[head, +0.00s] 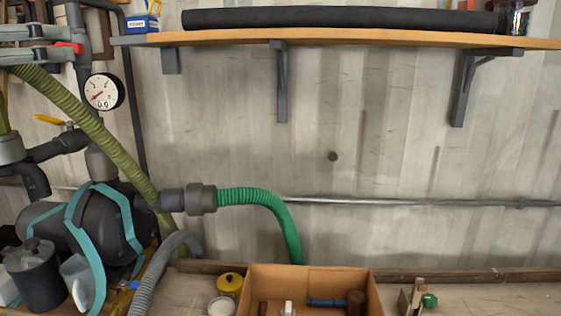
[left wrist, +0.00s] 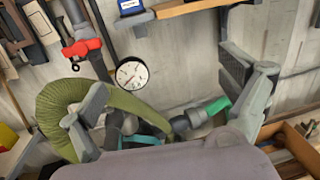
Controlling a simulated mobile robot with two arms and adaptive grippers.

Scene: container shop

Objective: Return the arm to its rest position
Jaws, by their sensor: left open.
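My left gripper (head: 66,41) comes in from the left edge at the top of the head view, in front of the pipework. Its two grey fingers are spread apart with nothing between them. In the left wrist view, the fingers of this gripper (left wrist: 168,108) stand wide open. The pressure gauge (left wrist: 132,77) and the olive hose (left wrist: 62,105) show behind and between them. Most of my left arm is outside the head view. My right gripper does not show in either view.
A gauge (head: 104,92), a red valve handle (head: 68,47) and an olive hose (head: 95,130) are close to the gripper. A wooden shelf (head: 350,42) runs along the wall. A teal-strapped dark tank (head: 105,228) and an open box (head: 310,275) stand below. The middle wall area is clear.

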